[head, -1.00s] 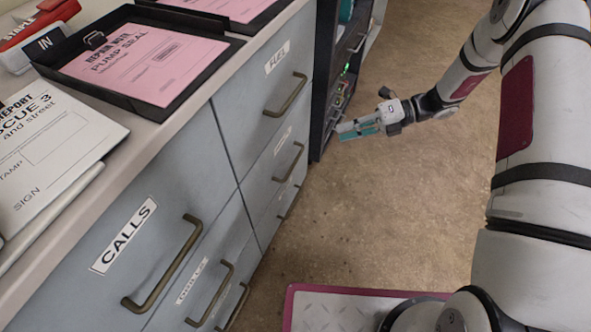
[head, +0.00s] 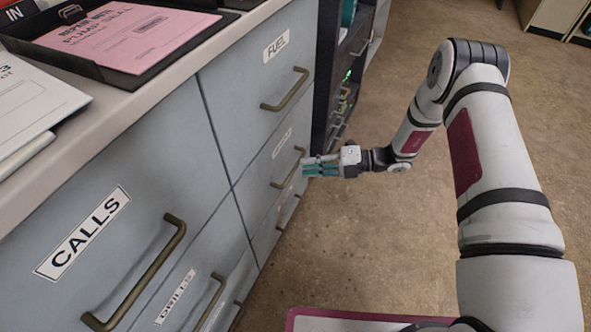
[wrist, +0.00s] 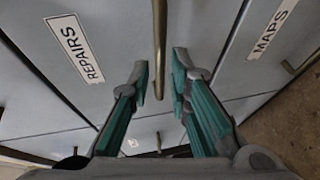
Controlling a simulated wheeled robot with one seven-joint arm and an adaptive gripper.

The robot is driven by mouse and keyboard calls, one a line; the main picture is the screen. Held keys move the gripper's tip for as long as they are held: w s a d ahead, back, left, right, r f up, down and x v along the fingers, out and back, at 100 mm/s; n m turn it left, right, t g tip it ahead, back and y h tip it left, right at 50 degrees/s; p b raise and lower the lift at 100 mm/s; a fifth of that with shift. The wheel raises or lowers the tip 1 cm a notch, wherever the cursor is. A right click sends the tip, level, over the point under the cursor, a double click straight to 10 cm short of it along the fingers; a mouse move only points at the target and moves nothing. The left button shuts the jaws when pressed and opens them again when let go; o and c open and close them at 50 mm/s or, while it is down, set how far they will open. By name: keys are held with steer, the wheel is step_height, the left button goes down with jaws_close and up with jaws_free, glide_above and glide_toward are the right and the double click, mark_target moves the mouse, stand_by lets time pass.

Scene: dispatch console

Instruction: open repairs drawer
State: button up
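The repairs drawer (wrist: 115,25) is a grey-blue front with a white REPAIRS label (wrist: 73,48) in the wrist view. Its brass bar handle (wrist: 160,30) runs down the middle of that view. In the head view this appears to be the drawer below FUEL, with its handle (head: 289,168) beside my gripper (head: 308,168). The drawer looks closed. My gripper also shows in the wrist view (wrist: 160,78), with its teal-padded fingers spread, one on each side of the handle. I see gaps between handle and pads; how deep the bar sits between them is hard to tell.
The MAPS drawer (wrist: 285,75) adjoins the repairs drawer. The FUEL (head: 250,75), CALLS (head: 100,250) and DRILLS (head: 205,255) drawers share the cabinet. A dark rack (head: 335,95) stands just beyond. The floor (head: 350,245) is clear. A black tray (head: 105,70) lies on the counter.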

mark_target(295, 166)
steer(key=shift+s+a+f+b, duration=0.1)
steer(key=shift+a+f+b, duration=0.1)
steer(key=shift+a, duration=0.55)
steer(key=shift+w+a+f+b, duration=0.1)
steer(key=shift+a+b, duration=0.05)
steer(key=shift+a, duration=0.6)
steer(key=shift+s+a+f+b, duration=0.1)
steer(key=shift+a+b, duration=0.1)
steer(key=shift+a, duration=0.55)
jaws_close()
